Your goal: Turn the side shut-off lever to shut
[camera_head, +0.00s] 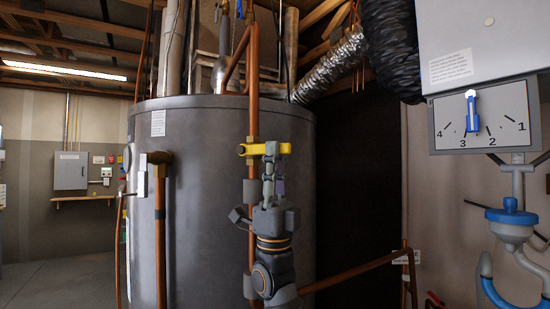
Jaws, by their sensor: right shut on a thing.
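The yellow shut-off lever (285,148) is on the vertical copper pipe (253,120) in front of the large grey tank. The lever lies about level, across the pipe, and sticks out to the right. My right gripper (270,152) comes up from below and is shut on the lever, just right of the pipe. Its fingers hide the middle of the lever. My left gripper is not in view.
The grey tank (205,210) stands close behind my right gripper. Another copper pipe (160,240) runs up its left side. A slanting copper pipe (350,273) passes at the lower right. A numbered dial panel (505,105) with a blue-and-white pointer (472,112) hangs at the right.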

